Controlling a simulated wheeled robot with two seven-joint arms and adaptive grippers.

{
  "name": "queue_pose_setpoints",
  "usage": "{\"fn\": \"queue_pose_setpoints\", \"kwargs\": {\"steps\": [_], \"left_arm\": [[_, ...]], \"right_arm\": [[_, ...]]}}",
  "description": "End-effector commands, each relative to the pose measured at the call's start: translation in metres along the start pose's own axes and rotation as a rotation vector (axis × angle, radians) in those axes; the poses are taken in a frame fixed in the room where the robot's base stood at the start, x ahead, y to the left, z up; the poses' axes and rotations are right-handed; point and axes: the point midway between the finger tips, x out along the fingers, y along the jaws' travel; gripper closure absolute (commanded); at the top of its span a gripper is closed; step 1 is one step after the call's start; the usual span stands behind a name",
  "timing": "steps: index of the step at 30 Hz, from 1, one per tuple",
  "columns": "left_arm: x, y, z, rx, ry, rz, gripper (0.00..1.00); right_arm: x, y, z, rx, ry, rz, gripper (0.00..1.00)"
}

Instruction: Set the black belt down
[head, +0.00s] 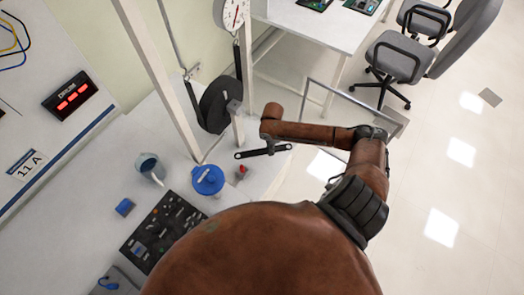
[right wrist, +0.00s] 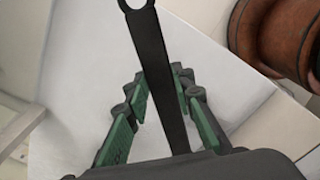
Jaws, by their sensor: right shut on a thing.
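The black belt (head: 263,152) is a flat dark strip with a hole at each end in the head view. It lies roughly level across my right gripper (head: 270,146), over the right part of the white bench. In the right wrist view the belt (right wrist: 158,65) runs up between the green-padded fingers of my right gripper (right wrist: 160,88), its ring end at the top. The gripper is shut on it. Its lower end is hidden by the gripper body. The height above the bench is hard to tell. My left gripper is not in view.
The white bench (head: 95,190) holds a blue-lidded container (head: 208,180), a grey-blue cup (head: 150,166), a small red item (head: 242,171) and a black tray of small parts (head: 165,228). A black drum (head: 218,104) and white posts stand behind. Open floor lies right.

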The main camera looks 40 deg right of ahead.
Motion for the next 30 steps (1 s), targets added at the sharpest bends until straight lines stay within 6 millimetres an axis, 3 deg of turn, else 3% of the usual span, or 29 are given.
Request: {"fn": "queue_pose_setpoints", "kwargs": {"steps": [3,10,16,22,30], "left_arm": [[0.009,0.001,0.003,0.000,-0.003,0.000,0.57],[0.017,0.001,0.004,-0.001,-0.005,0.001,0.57],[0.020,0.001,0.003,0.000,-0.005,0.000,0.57],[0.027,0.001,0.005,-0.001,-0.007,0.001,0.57],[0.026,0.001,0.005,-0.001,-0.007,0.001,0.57]], "right_arm": [[0.026,0.018,-0.011,0.000,0.001,-0.002,1.00],[0.051,0.039,-0.021,-0.003,0.000,0.000,1.00],[0.061,0.046,-0.025,-0.004,0.001,0.000,1.00],[0.089,0.045,-0.024,-0.003,0.000,-0.001,1.00],[0.090,0.046,-0.025,-0.004,0.000,0.001,1.00]]}}
